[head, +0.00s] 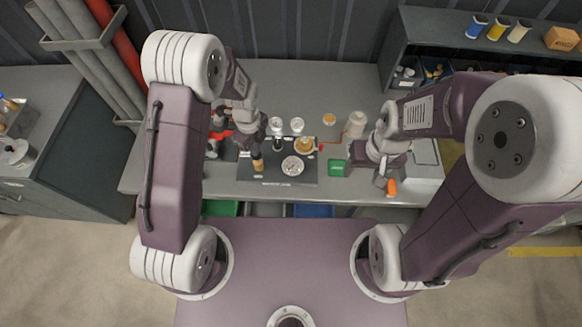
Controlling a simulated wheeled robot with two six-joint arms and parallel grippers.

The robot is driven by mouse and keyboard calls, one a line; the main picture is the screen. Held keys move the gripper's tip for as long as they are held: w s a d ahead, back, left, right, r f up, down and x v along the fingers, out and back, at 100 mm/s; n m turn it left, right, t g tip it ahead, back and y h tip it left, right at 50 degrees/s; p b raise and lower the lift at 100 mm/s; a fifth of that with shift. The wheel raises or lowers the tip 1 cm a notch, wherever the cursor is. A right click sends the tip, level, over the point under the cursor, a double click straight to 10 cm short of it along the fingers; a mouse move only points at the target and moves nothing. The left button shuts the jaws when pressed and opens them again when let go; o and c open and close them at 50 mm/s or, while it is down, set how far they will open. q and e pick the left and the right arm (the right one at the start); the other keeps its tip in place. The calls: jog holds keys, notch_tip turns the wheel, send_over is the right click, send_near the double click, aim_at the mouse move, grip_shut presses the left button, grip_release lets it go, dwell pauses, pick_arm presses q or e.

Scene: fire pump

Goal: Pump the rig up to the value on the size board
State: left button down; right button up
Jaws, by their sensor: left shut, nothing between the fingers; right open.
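The rig is a dark base plate (305,178) on the bench. Two white-faced gauges (297,124) stand at its back, with a brass round part (305,145) and a larger pale disc (293,166) in front. My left gripper (257,152) is shut and empty over the plate's left side, just above a tan upright handle-like part (258,164); I cannot tell whether they touch. My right gripper (381,173) is open, right of the plate near an orange piece (391,187). I cannot make out a size board or any gauge reading.
A green block (337,167) lies between the plate and my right gripper. A white canister (355,124) stands behind. Red items (220,135) are partly hidden by my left arm. A shelf (430,25) with colored cups is at back right.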

pick_arm(q)
jog(key=shift+f+b, duration=1)
jog(key=shift+f, duration=0.45)
jog(key=shift+s, duration=0.1)
jog(key=shift+r, duration=0.15)
jog(key=shift+r+p, duration=1.4)
jog(key=shift+r, duration=0.1)
jog(key=shift+f, duration=0.25)
